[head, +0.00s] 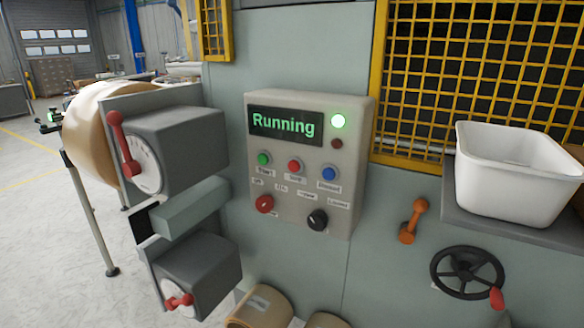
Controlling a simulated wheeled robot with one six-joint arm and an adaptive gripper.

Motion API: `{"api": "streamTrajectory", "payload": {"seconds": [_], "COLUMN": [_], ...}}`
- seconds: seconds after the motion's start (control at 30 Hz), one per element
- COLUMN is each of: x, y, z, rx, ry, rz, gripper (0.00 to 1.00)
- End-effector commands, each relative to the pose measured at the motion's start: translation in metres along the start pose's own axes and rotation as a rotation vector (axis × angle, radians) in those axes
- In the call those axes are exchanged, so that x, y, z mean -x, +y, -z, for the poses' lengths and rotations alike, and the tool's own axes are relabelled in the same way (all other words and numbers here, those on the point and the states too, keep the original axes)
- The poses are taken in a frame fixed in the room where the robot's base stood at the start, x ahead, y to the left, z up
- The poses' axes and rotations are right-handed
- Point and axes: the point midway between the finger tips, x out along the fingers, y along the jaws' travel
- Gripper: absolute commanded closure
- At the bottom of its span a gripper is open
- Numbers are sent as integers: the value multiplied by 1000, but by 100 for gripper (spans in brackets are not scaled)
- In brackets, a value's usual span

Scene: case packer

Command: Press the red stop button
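A grey control box (353,150) is fixed to the pale green machine wall in the head view. Its display (284,124) reads "Running" in green. Below it is a row of three buttons: a green button (263,158) at left, a red button (294,165) in the middle and a blue button (329,173) at right. Small labels under them are too blurred to read surely. My gripper is not in view, and nothing covers the buttons.
Grey boxes with red levers (170,150) stick out at left. A white bin (515,175) on a shelf, an orange handle (413,221) and a black handwheel (467,270) are at right.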

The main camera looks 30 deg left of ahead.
Motion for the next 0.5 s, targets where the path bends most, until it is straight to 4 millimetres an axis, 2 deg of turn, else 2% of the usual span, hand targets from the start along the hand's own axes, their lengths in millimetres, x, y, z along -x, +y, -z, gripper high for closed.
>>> {"api": "streamTrajectory", "payload": {"seconds": [0.03,0.1,0.5], "x": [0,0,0], "y": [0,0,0], "z": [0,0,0], "rx": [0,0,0], "ry": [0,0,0], "rz": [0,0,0], "gripper": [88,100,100]}}
